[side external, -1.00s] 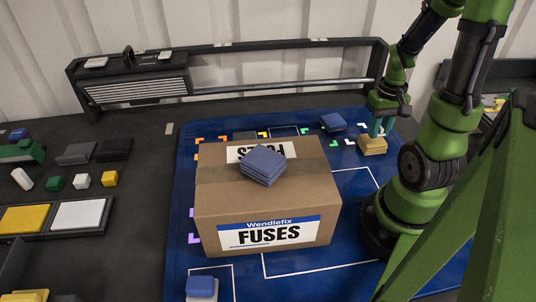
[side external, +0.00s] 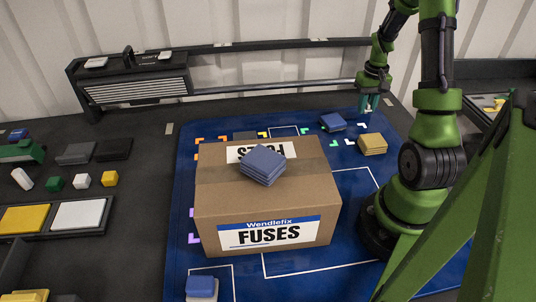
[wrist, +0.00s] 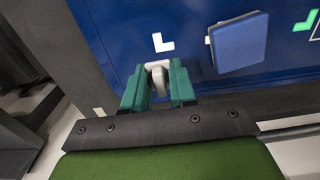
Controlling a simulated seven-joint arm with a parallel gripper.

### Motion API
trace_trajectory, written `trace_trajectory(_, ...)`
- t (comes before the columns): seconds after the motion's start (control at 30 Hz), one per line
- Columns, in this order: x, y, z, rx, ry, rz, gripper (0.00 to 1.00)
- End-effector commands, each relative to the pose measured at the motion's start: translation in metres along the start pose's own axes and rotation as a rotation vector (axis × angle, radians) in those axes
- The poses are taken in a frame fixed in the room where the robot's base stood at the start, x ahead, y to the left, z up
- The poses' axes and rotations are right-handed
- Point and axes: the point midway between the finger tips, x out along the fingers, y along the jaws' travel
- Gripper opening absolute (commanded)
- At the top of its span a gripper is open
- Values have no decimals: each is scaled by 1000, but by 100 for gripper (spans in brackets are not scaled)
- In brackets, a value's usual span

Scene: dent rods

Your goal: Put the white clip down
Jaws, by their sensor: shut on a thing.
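The white clip (wrist: 159,79) shows in the wrist view as a small pale piece between the fingertips. My gripper (wrist: 158,84) has teal fingers shut on it. In the side view my gripper (side external: 369,102) is at the back right edge of the blue mat (side external: 350,205). The clip is too small or hidden to make out there. A white corner mark (wrist: 162,42) on the mat lies just beyond the fingertips in the wrist view. I cannot tell whether the clip touches the surface.
A blue block (side external: 333,122) lies beside my gripper, left of it in the side view. A tan-yellow block (side external: 372,144) sits nearer the camera. A large fuses box (side external: 267,195) with blue pads (side external: 263,165) on top fills the mat's middle. A rail (side external: 280,86) runs behind.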

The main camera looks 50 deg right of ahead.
Motion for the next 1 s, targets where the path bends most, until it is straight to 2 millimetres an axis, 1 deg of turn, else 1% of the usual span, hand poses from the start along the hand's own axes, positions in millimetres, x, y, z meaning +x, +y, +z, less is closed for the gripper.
trace_trajectory(0.1, 20, 0, 0, 0, -5, -1, 0)
trace_trajectory(0.2, 32, 0, 0, -1, -3, 0, 0)
trace_trajectory(0.3, 36, 0, 0, -1, -1, 0, 0)
trace_trajectory(0.5, 35, 0, 0, -1, 0, 0, 0)
trace_trajectory(0.63, 39, 0, 0, -1, -1, 0, 0)
trace_trajectory(0.67, 38, 0, 0, -1, 0, 0, 29)
trace_trajectory(0.8, 38, 0, 0, -1, 0, 0, 51)
trace_trajectory(1.0, 38, 0, 0, -1, 0, 0, 52)
